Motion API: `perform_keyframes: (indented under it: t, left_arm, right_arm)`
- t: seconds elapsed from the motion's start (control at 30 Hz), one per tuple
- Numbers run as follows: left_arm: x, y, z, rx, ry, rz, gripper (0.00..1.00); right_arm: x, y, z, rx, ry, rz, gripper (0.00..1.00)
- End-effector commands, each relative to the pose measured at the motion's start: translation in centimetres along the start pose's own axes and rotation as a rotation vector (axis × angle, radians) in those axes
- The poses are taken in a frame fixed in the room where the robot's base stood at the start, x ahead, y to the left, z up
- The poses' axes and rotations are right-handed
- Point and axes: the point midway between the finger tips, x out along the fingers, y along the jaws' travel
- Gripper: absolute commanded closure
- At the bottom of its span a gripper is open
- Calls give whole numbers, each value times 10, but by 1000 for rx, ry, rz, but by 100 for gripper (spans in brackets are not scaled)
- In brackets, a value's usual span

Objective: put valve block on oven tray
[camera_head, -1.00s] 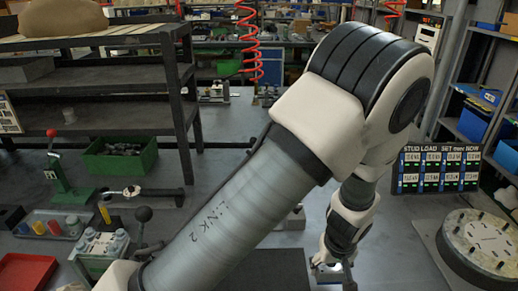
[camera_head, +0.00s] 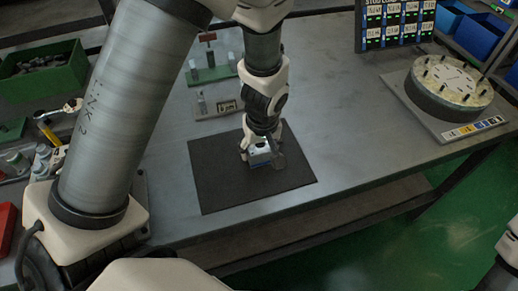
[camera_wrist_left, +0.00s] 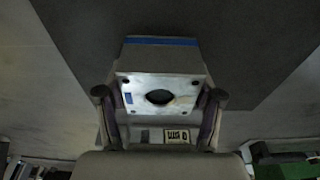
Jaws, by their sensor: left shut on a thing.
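The valve block (camera_head: 262,159) is a small pale metal block with a blue stripe. In the left wrist view the block (camera_wrist_left: 162,88) shows a dark round bore and small holes in its face. My left gripper (camera_head: 261,153) is shut on it, with one finger at each side. The block is over a dark flat rectangular sheet (camera_head: 225,190); I cannot tell whether it touches the sheet. The sheet also shows in the left wrist view (camera_wrist_left: 235,50). I cannot tell whether this sheet is the oven tray. My right gripper is out of view.
Behind the sheet stand a small plate with parts (camera_head: 218,106) and a green fixture (camera_head: 210,74). A round studded disc (camera_head: 450,82) sits at the right. A green bin (camera_head: 42,70) is at the left. The grey bench (camera_head: 345,110) right of the sheet is clear.

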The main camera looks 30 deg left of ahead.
Motion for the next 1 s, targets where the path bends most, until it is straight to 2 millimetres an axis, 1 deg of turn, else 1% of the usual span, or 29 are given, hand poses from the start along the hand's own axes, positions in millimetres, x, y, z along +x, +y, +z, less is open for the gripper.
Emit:
perform_keyframes:
  t: [0.1, 0.27, 0.3, 0.33, 0.63, 0.77, 0.87, 0.9, 0.97, 1.0]
  left_arm:
    - [-2, 1, -1, 0, 1, 2, 90]
    - [3, 1, 0, 0, 1, 1, 90]
    - [2, 0, 0, 0, 1, 1, 20]
    - [2, 0, 0, 0, 1, 1, 9]
    - [1, 0, 0, 0, 1, 1, 9]
    - [-8, 1, -1, 0, 2, 1, 9]
    - [-28, 1, -2, 0, 4, 2, 9]
    - [-38, 1, -2, 0, 5, 2, 9]
    - [-52, 2, -2, 0, 7, 4, 9]
    - [-63, 2, -2, 0, 7, 5, 9]
  right_arm:
    - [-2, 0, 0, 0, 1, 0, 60]
    - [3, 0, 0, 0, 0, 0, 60]
    - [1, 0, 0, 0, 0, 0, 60]
    - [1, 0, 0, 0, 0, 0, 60]
    - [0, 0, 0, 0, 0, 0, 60]
    - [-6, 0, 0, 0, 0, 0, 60]
    - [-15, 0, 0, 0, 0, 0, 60]
    - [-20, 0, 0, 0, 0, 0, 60]
    - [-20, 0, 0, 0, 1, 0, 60]
    - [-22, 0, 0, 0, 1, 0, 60]
